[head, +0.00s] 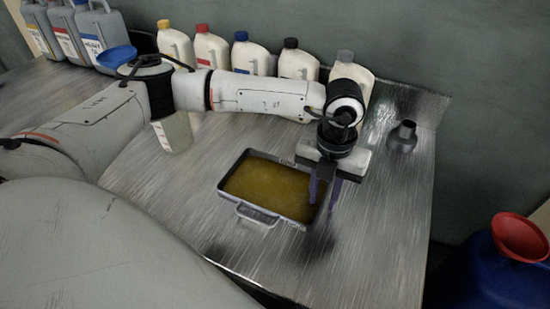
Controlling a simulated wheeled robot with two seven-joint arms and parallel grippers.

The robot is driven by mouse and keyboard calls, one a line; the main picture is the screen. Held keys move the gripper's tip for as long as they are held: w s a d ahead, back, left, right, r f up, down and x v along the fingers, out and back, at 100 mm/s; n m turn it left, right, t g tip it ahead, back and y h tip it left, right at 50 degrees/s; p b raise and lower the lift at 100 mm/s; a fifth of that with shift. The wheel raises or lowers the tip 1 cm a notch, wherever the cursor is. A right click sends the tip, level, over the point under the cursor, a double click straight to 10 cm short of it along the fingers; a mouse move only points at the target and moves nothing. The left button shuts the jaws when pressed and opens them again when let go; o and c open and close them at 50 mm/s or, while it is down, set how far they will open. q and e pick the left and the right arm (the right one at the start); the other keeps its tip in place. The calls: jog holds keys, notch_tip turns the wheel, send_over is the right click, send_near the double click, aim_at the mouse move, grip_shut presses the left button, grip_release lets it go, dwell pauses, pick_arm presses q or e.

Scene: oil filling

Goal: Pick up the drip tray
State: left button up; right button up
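The drip tray (241,212) is a grey rectangular pan with a handle at its front. It lies on the metal bench and holds brownish-yellow oil (265,184). My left gripper (325,203) points down at the tray's right side. Its two dark fingers are apart, with one over the tray's right end and the other just outside it. I see a gap between the fingers, and I cannot tell if they touch the tray wall. My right gripper is not in view.
Several white bottles with coloured caps (213,50) stand along the bench's back. Grey jugs (85,35) and a blue funnel (116,57) are at the far left. A dark funnel (403,135) stands right of the gripper. A blue drum (478,275) with a red funnel (520,238) is off the bench.

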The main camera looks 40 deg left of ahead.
pick_arm(q)
grip_shut()
jog(key=shift+r, duration=0.2)
